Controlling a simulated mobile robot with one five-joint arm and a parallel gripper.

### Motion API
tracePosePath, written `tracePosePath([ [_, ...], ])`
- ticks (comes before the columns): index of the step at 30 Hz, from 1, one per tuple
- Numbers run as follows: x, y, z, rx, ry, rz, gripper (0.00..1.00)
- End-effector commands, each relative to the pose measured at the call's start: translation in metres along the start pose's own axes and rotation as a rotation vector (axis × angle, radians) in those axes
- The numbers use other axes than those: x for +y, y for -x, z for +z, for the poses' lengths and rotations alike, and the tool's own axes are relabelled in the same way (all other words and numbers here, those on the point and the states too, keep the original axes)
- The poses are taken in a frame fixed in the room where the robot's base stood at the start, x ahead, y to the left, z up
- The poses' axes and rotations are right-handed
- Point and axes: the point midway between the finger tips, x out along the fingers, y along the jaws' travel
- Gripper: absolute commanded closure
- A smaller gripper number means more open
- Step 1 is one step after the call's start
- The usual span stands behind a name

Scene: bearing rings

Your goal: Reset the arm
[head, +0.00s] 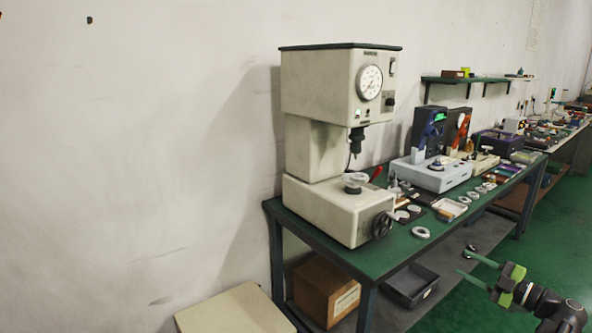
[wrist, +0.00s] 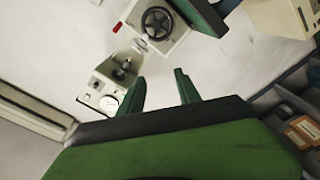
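My gripper (head: 463,261) is at the lower right of the head view, in front of the green workbench (head: 395,258), with its green fingers pointing left. The fingers are apart with nothing between them. In the wrist view the two fingers of my gripper (wrist: 160,84) also stand apart and empty. A metal ring (head: 421,232) lies near the bench's front edge. Several more rings lie farther along the bench.
A tall cream testing machine (head: 315,85) with a dial stands on the bench's near end. A grey-blue device (head: 432,177) stands behind it. A cardboard box (head: 325,290) and a dark bin (head: 410,285) sit under the bench. Green floor (head: 545,235) is clear at right.

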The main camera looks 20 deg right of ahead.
Motion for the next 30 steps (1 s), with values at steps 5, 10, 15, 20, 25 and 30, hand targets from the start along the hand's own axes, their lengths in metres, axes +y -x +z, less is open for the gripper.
tracePosePath([
  [5,-0.008,-0.033,-0.009,0.044,-0.002,-0.032,0.6],
  [10,-0.022,-0.081,-0.025,0.107,-0.004,-0.079,0.6],
  [15,-0.047,-0.143,-0.054,0.194,-0.007,-0.148,0.6],
  [20,-0.1,-0.224,-0.101,0.293,-0.004,-0.286,0.6],
  [25,-0.184,-0.3,-0.161,0.364,-0.011,-0.503,0.6],
  [30,-0.283,-0.349,-0.224,0.354,-0.079,-0.781,0.6],
])
